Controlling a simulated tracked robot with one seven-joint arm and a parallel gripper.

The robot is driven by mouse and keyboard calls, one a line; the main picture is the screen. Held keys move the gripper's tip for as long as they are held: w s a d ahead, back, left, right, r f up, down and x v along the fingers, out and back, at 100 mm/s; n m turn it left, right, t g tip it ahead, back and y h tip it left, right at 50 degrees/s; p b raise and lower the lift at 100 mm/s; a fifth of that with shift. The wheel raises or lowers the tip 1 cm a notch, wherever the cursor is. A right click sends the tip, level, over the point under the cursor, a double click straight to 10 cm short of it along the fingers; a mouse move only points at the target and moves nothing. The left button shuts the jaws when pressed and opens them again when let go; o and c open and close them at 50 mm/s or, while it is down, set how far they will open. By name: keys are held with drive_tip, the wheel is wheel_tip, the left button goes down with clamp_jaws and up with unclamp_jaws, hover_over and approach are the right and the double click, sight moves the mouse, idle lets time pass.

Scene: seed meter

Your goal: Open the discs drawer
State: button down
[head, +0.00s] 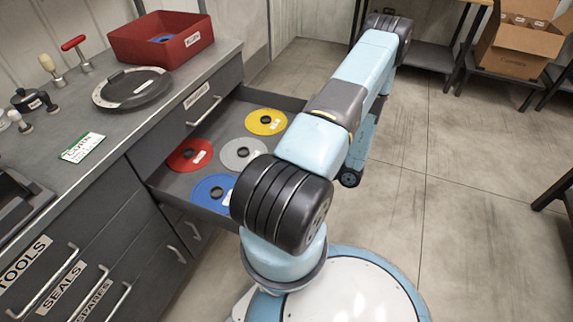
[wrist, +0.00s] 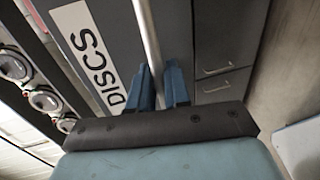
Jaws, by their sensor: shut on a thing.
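The discs drawer (head: 213,133) stands pulled out from the counter in the head view. In it lie a yellow disc (head: 258,125), a red disc (head: 182,159), a grey disc (head: 234,157) and a blue disc (head: 206,182). In the wrist view the drawer front with its DISCS label (wrist: 85,52) fills the upper left. My gripper (wrist: 159,72) is shut on the bar handle (wrist: 148,35), with a blue finger on each side of it. In the head view my arm hides the drawer front, the handle and the gripper.
Closed drawers labelled TOOLS, SEALS and SPARES (head: 97,300) are at lower left. A cardboard box (head: 515,50) stands at the back right. The floor (head: 450,150) right of my arm is clear.

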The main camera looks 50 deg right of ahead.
drive_tip(key=shift+s+d+f, duration=0.25)
drive_tip(key=shift+s+d, duration=0.05)
drive_tip(key=shift+s, duration=0.1)
drive_tip(key=c, duration=1.4)
unclamp_jaws()
drive_tip(key=shift+o, duration=0.5)
drive_tip(key=shift+w, duration=0.1)
drive_tip(key=shift+r, duration=0.1)
drive_tip(key=v, duration=1.3)
drive_tip(key=shift+s, duration=0.35)
drive_tip(key=shift+d+r, duration=0.1)
drive_tip(key=shift+r, duration=0.05)
